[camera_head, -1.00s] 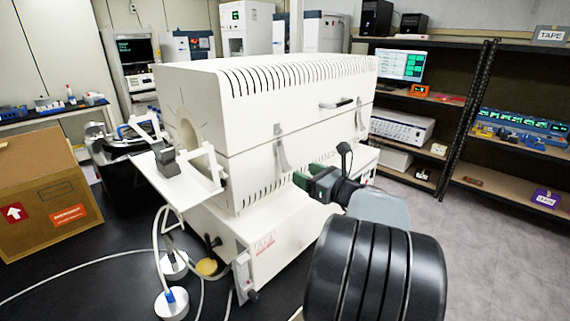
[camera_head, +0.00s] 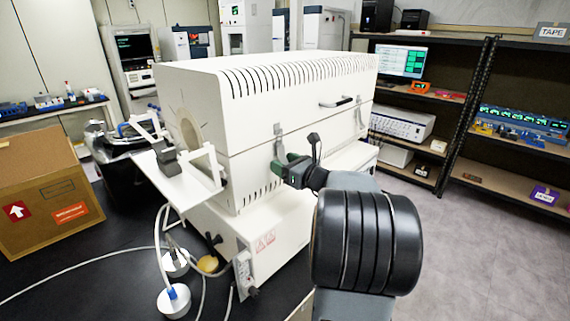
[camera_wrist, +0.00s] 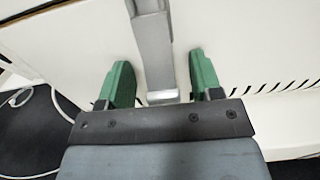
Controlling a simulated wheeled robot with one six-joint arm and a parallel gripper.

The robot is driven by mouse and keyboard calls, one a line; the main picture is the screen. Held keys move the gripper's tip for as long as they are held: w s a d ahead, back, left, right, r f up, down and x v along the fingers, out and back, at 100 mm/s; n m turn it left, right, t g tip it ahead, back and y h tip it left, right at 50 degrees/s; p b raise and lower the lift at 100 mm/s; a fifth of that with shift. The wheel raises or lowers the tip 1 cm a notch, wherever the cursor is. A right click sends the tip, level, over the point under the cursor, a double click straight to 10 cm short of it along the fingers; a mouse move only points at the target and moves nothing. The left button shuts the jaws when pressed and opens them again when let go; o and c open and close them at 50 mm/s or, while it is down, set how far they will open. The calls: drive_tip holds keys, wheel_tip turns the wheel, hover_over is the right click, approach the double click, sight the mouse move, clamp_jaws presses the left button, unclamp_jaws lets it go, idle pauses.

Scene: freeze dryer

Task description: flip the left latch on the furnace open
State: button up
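The white furnace (camera_head: 180,105) stands on the black bench, with its lid line running along the front face. Its left latch (camera_head: 278,143) is a grey metal strip across that line, its lower part partly hidden by my gripper. My gripper (camera_head: 280,166) is at the lower end of this latch. In the wrist view, the latch (camera_wrist: 153,50) hangs between the two green fingers of my gripper (camera_wrist: 158,80), which are spread apart. A gap shows on each side of the strip. The right latch (camera_head: 359,116) is farther along the front face.
A black handle (camera_head: 336,103) sits on the lid to the upper right of the left latch. A white bracket frame (camera_head: 175,160) projects from the furnace's left end. Cables and round weights (camera_head: 174,299) lie on the bench below. A cardboard box (camera_head: 45,190) stands at far left.

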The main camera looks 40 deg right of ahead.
clamp_jaws()
idle(0.3)
drive_tip(key=shift+r, duration=0.1)
